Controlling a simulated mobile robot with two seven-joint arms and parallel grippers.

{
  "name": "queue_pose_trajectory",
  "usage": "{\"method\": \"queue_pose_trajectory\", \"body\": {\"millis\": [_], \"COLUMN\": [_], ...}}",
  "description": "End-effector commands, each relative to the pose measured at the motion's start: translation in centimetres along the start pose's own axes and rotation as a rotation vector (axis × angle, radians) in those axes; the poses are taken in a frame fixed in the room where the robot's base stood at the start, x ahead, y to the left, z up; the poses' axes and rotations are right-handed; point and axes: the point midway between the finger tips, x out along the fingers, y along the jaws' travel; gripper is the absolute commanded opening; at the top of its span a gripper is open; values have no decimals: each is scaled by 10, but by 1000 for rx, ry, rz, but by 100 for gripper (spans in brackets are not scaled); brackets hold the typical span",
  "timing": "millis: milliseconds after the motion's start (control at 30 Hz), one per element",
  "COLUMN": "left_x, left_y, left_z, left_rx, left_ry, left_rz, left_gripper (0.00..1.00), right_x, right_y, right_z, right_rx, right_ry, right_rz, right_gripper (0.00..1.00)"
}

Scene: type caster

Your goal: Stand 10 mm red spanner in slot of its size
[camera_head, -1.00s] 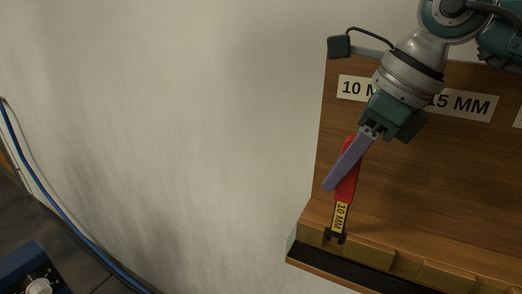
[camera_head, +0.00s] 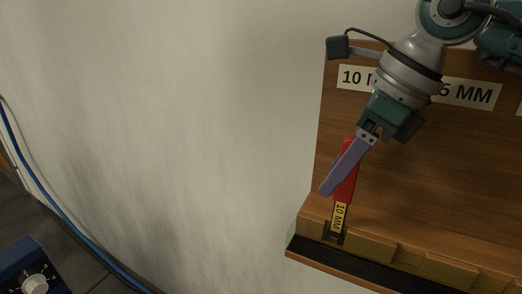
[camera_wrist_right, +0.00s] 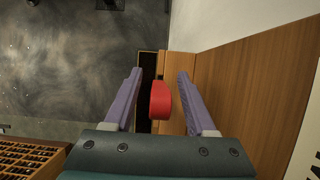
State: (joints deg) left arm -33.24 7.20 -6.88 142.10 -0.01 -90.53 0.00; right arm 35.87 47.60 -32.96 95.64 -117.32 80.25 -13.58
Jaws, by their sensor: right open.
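The red spanner (camera_head: 345,182), with a yellow "10 MM" band, stands nearly upright at the left end of the wooden rack (camera_head: 430,190), below the "10 MM" label. Its dark lower end is at the leftmost slot (camera_head: 333,238) and is partly hidden there. My right gripper (camera_head: 326,190) is at the red handle, its near finger covering part of it. In the right wrist view, the two purple fingers (camera_wrist_right: 160,74) are apart, with the red handle end (camera_wrist_right: 160,100) between them and gaps on both sides. My left gripper is not in view.
A "15 MM" label (camera_head: 470,93) is on the back board, partly behind my right arm. More wooden blocks (camera_head: 447,271) line the rack to the right. A blue box with a knob (camera_head: 35,284) is at the lower left, near a blue cable (camera_head: 45,190).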

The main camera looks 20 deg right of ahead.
Motion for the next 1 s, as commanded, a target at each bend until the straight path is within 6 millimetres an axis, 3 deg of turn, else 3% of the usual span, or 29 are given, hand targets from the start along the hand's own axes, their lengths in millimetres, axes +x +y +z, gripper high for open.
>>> {"method": "queue_pose_trajectory", "body": {"millis": [267,700,1000], "left_x": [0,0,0], "left_y": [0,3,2], "left_z": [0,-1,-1], "left_rx": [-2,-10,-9], "left_ry": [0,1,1], "left_rz": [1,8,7], "left_gripper": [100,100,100], "right_x": [-6,-86,-100], "right_y": [-1,-1,0], "right_z": [0,0,0], "right_rx": [-1,0,0], "right_ry": [-1,0,1], "right_rz": [-2,-4,1], "right_gripper": [56,56,56]}}
